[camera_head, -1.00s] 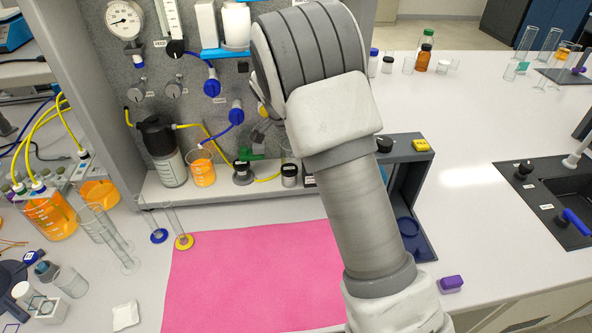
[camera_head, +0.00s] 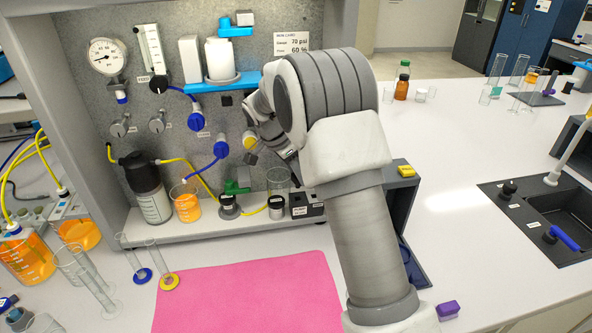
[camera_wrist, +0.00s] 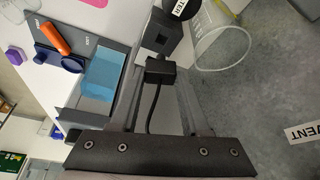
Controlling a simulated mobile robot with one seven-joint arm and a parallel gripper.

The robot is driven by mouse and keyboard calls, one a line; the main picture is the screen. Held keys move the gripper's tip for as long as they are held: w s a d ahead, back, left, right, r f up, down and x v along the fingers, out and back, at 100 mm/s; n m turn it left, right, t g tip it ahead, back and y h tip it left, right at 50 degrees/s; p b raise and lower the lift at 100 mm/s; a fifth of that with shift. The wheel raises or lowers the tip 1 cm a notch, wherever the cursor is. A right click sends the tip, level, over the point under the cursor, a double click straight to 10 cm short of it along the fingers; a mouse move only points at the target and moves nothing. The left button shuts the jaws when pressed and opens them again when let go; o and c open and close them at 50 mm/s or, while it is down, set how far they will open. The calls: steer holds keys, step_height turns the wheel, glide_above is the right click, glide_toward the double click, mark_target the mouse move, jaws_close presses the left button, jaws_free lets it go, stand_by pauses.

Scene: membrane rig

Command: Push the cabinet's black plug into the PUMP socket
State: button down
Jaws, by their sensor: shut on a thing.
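In the wrist view my gripper (camera_wrist: 163,76) is shut on the black plug (camera_wrist: 160,70), with its cable hanging back between the fingers. The plug is just below a dark grey block (camera_wrist: 176,52) with a square opening (camera_wrist: 163,38). The opening looks empty, and the plug appears outside it; the exact gap is hard to judge. In the head view the small dark block labelled PUMP (camera_head: 306,207) stands on the rig's shelf.
An orange-filled beaker (camera_head: 187,205) is further left. The pink mat (camera_head: 250,300) is clear.

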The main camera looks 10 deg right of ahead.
steer(key=shift+f+b, duration=1.7)
steer(key=shift+f, duration=1.1)
steer(key=shift+c, duration=1.5)
jaws_free()
steer(key=v, duration=1.7)
steer(key=shift+r, duration=0.2)
steer(key=shift+a, duration=0.1)
